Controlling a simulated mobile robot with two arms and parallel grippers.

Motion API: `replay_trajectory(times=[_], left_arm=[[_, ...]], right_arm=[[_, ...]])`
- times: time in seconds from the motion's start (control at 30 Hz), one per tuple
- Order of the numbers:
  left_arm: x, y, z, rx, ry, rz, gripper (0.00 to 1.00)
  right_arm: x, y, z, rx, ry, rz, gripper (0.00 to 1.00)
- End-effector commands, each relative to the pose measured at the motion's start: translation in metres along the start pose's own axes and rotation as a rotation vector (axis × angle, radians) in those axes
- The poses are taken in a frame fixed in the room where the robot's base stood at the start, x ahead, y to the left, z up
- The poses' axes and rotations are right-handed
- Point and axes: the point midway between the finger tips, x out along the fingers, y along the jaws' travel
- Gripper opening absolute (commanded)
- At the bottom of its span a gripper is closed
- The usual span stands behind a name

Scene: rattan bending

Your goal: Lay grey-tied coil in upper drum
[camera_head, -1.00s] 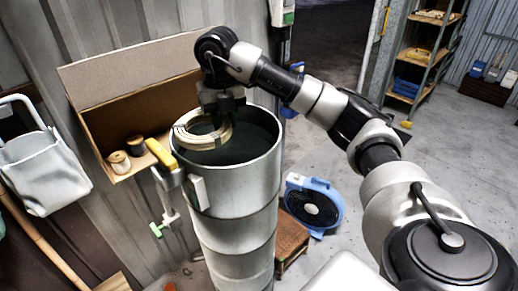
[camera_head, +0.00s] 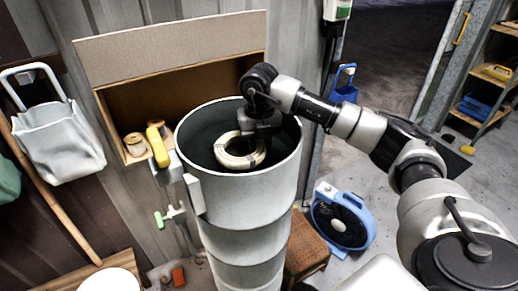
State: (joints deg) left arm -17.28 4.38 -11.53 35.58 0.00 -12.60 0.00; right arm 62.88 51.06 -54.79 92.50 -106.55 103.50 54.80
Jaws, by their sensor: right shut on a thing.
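The coil (camera_head: 233,158), a pale rattan ring, is inside the open mouth of the tall grey drum (camera_head: 247,205), below the level of its rim. A dark tie seems to show on the coil near the gripper, but its colour is hard to tell. My right gripper (camera_head: 258,138) reaches down into the drum from the right and is shut on the coil's far right side. The drum's floor and the gripper's fingertips are hidden. My left gripper is not in view.
A cardboard box (camera_head: 180,80) with spools (camera_head: 136,143) stands behind the drum. A grey bag (camera_head: 60,140) hangs at left.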

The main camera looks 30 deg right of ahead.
Motion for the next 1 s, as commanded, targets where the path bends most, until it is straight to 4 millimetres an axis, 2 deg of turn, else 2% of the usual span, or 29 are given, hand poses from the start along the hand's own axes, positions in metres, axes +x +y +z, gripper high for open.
replay_trajectory(times=[0.1,0.23,0.97,1.0], left_arm=[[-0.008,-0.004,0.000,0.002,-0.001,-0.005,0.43],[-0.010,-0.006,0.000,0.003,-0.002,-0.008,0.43],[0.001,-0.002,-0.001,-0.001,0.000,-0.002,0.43],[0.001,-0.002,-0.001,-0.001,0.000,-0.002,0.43]], right_arm=[[0.017,-0.001,-0.001,0.001,0.006,-0.003,0.06],[0.028,-0.001,-0.001,0.001,0.003,-0.001,0.06],[0.041,0.000,0.000,0.000,0.002,-0.001,0.06],[0.041,0.000,-0.001,0.000,0.002,-0.001,0.33]])
